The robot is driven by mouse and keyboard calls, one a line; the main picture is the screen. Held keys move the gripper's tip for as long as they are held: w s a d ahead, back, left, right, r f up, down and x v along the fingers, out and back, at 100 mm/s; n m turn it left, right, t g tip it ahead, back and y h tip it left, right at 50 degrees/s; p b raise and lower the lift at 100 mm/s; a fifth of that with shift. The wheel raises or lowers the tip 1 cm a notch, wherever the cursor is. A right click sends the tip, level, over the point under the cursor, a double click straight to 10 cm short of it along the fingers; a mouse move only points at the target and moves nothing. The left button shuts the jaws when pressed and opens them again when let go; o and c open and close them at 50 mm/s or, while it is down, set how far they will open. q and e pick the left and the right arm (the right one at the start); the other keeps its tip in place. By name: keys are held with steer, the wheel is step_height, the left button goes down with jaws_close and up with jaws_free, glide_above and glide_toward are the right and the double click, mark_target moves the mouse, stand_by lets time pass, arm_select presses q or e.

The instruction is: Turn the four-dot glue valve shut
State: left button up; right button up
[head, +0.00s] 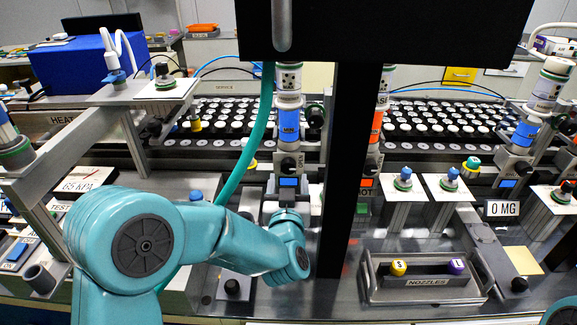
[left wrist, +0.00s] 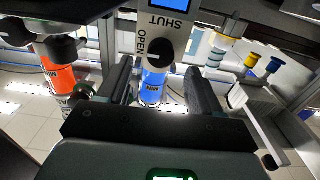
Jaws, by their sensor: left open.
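The glue cartridge with a black-dotted white label (head: 289,78) stands upright left of the dark column in the head view; its blue band (head: 288,124) is below. Its dark valve knob (head: 288,165) sits under the band, above a small blue screen. In the left wrist view the grey valve body (left wrist: 177,45) reads SHUT and OPEN, with the blue band (left wrist: 152,86) behind it. My left gripper (left wrist: 158,80) is open, its dark fingers on either side of the valve area. I cannot tell whether they touch the knob or its exact angle. My right gripper is out of view.
A cartridge with an orange band (head: 376,122) stands right of the dark column (head: 345,200); the band also shows in the left wrist view (left wrist: 60,76). A teal hose (head: 252,140) hangs left of the valve. A nozzle tray (head: 372,290) lies at front right.

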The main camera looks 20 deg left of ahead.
mark_target(288, 170)
arm_select(q)
steer(key=x, duration=0.4)
steer(key=shift+w+a+f+p, duration=0.15)
steer(key=shift+w+f+p, duration=0.05)
steer(key=shift+w+p, duration=0.2)
steer(key=shift+w, duration=0.15)
steer(key=shift+r, duration=0.15)
steer(key=shift+a, duration=0.1)
steer(key=shift+w, duration=0.1)
steer(key=shift+c, duration=0.9)
steer(key=c, duration=0.9)
